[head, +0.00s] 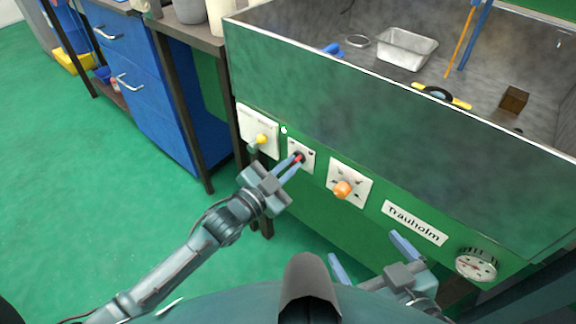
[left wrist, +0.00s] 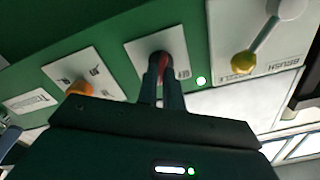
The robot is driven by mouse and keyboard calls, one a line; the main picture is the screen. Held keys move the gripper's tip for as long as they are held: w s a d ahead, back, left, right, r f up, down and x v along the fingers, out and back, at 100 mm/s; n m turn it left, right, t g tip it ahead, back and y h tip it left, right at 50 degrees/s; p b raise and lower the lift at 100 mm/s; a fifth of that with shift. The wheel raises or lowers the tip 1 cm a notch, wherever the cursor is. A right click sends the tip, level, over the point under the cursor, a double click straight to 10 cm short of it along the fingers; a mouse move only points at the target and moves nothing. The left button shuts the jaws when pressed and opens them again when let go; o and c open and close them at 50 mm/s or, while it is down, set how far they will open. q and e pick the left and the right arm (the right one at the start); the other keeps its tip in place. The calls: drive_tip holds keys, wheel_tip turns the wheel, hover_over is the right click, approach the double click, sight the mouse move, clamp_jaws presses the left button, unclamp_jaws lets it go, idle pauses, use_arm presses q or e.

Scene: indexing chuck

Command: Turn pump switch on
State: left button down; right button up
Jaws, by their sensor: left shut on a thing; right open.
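A small white switch plate (head: 308,149) on the green front panel carries a dark rotary knob with a red mark (head: 299,157). I take it for the pump switch; its label is too small to read. My left gripper (head: 297,162) is shut on this knob. In the left wrist view the two fingers (left wrist: 163,85) close around the knob (left wrist: 162,62), and a red part shows between them. The fingers partly hide the knob's position. My right gripper (head: 370,256) is open and empty, low in front of the panel, apart from everything.
Left of the knob are a small lit lamp (left wrist: 201,80) and a plate with a yellow-tipped lever (head: 261,139). Right are an orange knob (head: 343,189), a "Trauholm" label (head: 414,223) and a gauge (head: 476,265). Above is a metal basin (head: 330,82) holding tools and a tray.

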use_arm(q)
drive_tip(key=c, duration=1.5)
unclamp_jaws()
drive_tip(key=shift+c, duration=0.2)
drive_tip(key=p+v, duration=0.2)
drive_tip(key=v, duration=1.1)
use_arm(e)
drive_tip(key=r, duration=0.1)
drive_tip(key=d+r+m, duration=0.1)
drive_tip(key=shift+s+r, duration=0.2)
drive_tip(key=shift+r, duration=0.15)
drive_tip(key=shift+f, duration=0.1)
